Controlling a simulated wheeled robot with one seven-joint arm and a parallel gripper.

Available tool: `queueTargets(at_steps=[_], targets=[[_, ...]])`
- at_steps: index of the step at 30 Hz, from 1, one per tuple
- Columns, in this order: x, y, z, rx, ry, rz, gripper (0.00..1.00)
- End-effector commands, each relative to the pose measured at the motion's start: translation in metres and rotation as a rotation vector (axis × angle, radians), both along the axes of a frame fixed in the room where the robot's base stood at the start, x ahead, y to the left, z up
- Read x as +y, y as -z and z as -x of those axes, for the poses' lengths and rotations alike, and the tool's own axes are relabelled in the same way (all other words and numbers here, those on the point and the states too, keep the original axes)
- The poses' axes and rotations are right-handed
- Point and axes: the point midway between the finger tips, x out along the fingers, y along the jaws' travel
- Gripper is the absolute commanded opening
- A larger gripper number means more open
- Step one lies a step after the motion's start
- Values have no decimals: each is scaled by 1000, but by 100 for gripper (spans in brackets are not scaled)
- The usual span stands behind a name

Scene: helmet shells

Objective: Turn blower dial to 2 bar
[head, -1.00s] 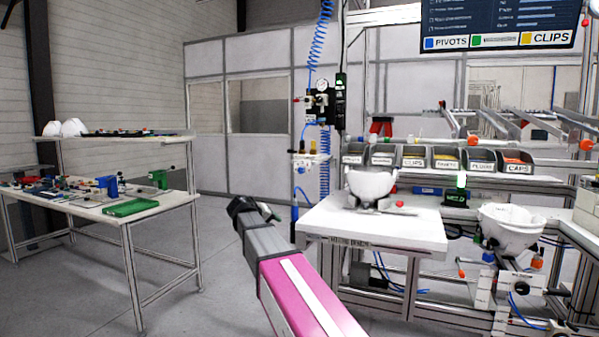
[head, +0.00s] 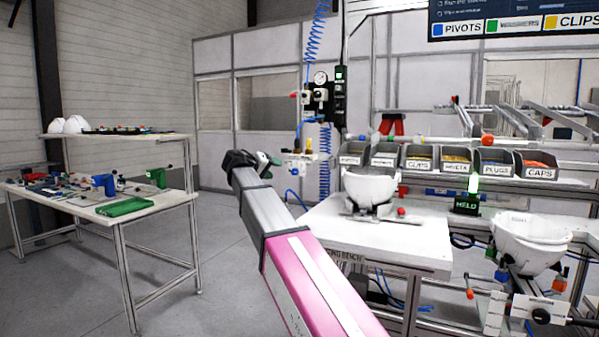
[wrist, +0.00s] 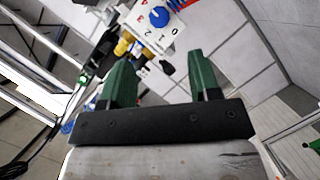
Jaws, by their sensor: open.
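The blower dial (wrist: 159,16) is a round blue knob on a white plate with the numbers 0 to 4 around it, at the top of the wrist view. My gripper (wrist: 158,75) is open, its two green fingers apart and empty, short of the dial. In the head view my gripper (head: 268,160) is at the end of my raised arm, left of the blower unit. The pressure gauge (head: 320,78) sits on the black regulator column in the head view. The dial's exact setting is too small to tell.
A workbench (head: 400,240) with a white helmet shell (head: 369,188) stands to the right. A row of labelled bins (head: 455,160) runs behind it. A side table (head: 165,200) with parts stands at left. Blue hoses hang near the blower. Open floor lies between the tables.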

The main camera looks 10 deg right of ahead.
Motion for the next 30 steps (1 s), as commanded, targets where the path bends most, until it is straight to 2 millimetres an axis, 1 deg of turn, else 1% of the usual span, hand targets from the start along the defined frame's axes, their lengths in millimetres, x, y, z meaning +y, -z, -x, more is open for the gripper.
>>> queueTargets(at_steps=[5, 8, 15, 21, 25, 30], targets=[[-9, 2, -7, -1, 2, 1, 57], [-20, 6, -16, 0, 2, 1, 57], [-55, 15, -41, 0, 3, 0, 57], [-75, 22, -56, 0, 2, 1, 57], [-82, 25, -60, 0, 1, 1, 57], [-85, 25, -62, -1, -1, 0, 57]])
